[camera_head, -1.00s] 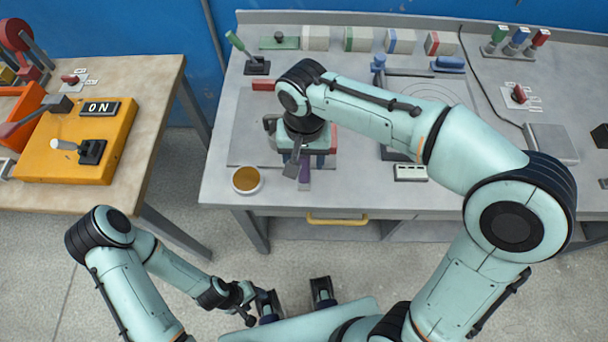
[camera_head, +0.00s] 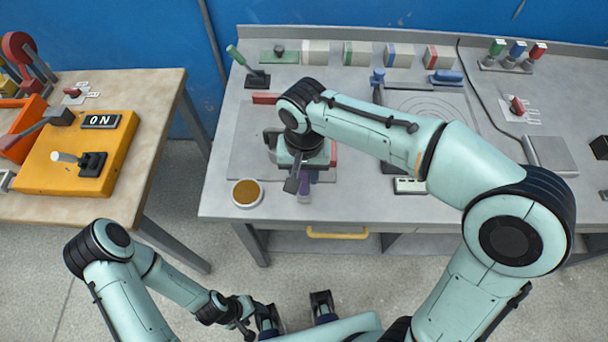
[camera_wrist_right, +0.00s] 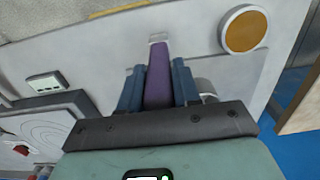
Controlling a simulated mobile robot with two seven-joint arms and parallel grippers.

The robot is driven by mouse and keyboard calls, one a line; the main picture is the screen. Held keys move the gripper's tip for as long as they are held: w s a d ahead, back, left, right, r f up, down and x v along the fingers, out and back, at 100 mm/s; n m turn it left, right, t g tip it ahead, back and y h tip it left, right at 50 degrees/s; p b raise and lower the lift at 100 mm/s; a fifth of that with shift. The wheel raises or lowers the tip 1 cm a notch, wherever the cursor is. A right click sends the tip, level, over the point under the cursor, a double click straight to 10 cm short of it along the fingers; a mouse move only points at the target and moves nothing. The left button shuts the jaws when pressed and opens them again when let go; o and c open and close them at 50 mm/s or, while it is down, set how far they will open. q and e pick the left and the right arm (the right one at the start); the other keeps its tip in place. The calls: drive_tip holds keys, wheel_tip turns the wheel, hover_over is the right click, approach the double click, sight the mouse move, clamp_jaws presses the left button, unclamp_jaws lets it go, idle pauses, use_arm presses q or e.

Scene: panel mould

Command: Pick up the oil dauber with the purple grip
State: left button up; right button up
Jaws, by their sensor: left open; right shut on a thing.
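The oil dauber's purple grip (camera_wrist_right: 158,84) lies between the two blue fingers of my right gripper (camera_wrist_right: 157,90) in the right wrist view. The gripper is shut on it. A small pale end (camera_wrist_right: 158,38) shows beyond the purple grip. In the head view my right gripper (camera_head: 305,172) is over the front left of the grey bench, and my wrist hides most of the dauber. I cannot tell whether the dauber is clear of the bench. My left gripper (camera_head: 296,312) is open and empty, low in the head view, in front of the bench.
A round dish of amber oil (camera_head: 246,193) stands left of my right gripper, near the bench's front edge. Several coloured blocks (camera_head: 358,53) line the back. A small white-faced box (camera_head: 410,186) sits to the right. A yellow switch box (camera_head: 75,155) is on the left table.

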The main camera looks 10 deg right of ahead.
use_arm(q)
drive_tip(key=w+r+p, duration=0.2)
drive_tip(key=r+p, duration=0.2)
drive_tip(key=r, duration=0.1)
drive_tip(key=shift+w, duration=0.4)
use_arm(e)
wheel_tip(320, 180, up, 19)
drive_tip(key=shift+r, duration=0.2)
drive_tip(key=shift+f, duration=0.15)
idle(1.4)
